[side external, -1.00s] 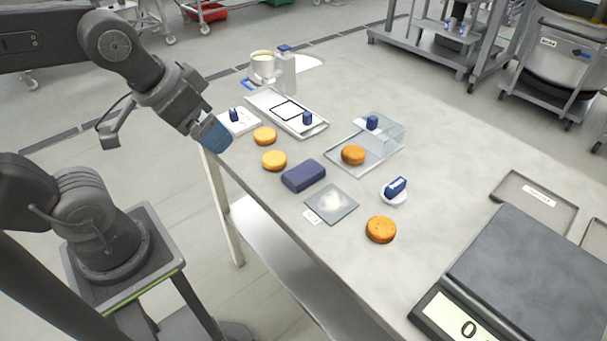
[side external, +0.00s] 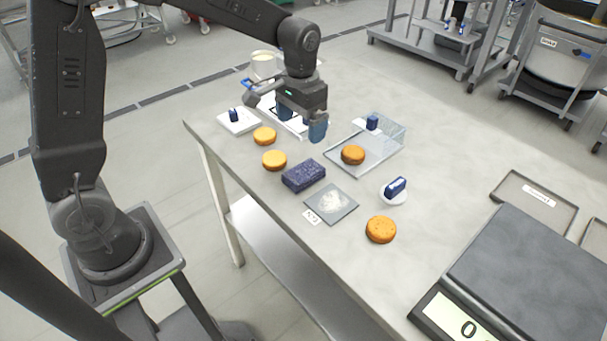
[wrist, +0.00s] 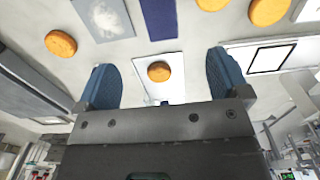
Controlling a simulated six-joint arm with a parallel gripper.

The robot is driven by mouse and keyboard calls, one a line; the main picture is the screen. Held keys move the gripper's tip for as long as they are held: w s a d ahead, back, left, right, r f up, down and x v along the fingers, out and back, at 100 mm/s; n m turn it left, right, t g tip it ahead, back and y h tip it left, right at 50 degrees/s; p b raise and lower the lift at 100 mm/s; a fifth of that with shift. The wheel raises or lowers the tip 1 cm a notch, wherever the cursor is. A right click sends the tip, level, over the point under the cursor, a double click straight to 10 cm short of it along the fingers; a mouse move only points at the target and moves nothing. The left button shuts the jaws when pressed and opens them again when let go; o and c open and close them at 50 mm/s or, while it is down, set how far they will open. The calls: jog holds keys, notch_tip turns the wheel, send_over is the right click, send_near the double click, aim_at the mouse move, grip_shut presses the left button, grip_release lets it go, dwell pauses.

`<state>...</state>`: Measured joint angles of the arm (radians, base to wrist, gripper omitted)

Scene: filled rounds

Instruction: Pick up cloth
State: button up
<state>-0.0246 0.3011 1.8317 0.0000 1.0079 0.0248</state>
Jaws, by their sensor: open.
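The cloth (side external: 303,175) looks like a folded dark blue block. It lies flat on the table between an orange round and a grey square plate with a white smear. In the wrist view the cloth (wrist: 158,18) shows at the top edge, partly cut off. My gripper (side external: 302,120) is above the table, behind the cloth and apart from it. Its two blue fingers are spread with nothing held between them; they also frame the wrist view (wrist: 164,76).
Orange rounds (side external: 274,160) stand near the cloth, one on a clear tray (side external: 365,165). The grey plate (side external: 345,212) is in front. A white tray (side external: 262,100) lies behind my gripper. A scale (side external: 530,270) fills the right; the table between is mostly clear.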

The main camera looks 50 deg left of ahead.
send_over(303, 171)
jog(key=f, duration=0.8)
jog(key=shift+s, duration=0.25)
jog(key=shift+w+f, duration=0.15)
jog(key=shift+f, duration=1.25)
jog(key=shift+w+f, duration=0.15)
jog(key=shift+f, duration=1.2)
jog(key=c, duration=1)
